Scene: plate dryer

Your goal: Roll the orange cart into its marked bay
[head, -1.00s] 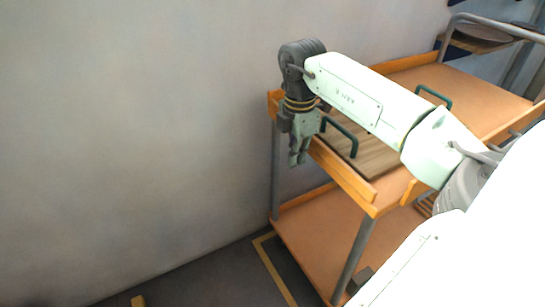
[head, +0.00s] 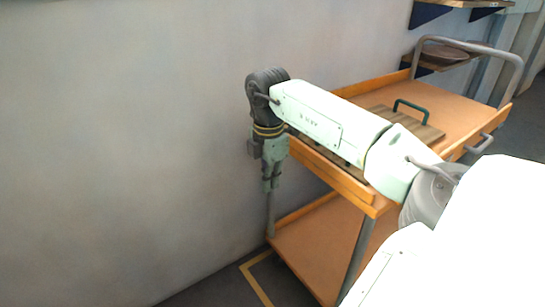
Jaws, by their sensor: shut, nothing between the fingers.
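The orange cart (head: 355,195) stands at the right, beside the grey wall, with an upper and a lower shelf (head: 312,240), grey legs and a grey push handle at its far end. A yellow floor line (head: 256,280) runs by the cart's near lower corner; most of the marking is out of view or hidden. My gripper (head: 269,186) points down at the cart's near left end, between it and the wall. Its fingers are shut and empty. I cannot tell whether it touches the cart. My arm hides part of the upper shelf.
A wooden board with a dark green handle (head: 412,106) lies on the cart's top. Wall shelves (head: 437,62) with a dark round dish (head: 445,53) are behind the cart. The wall (head: 120,150) fills the left. A grey side handle (head: 480,143) sticks out from the cart's right side.

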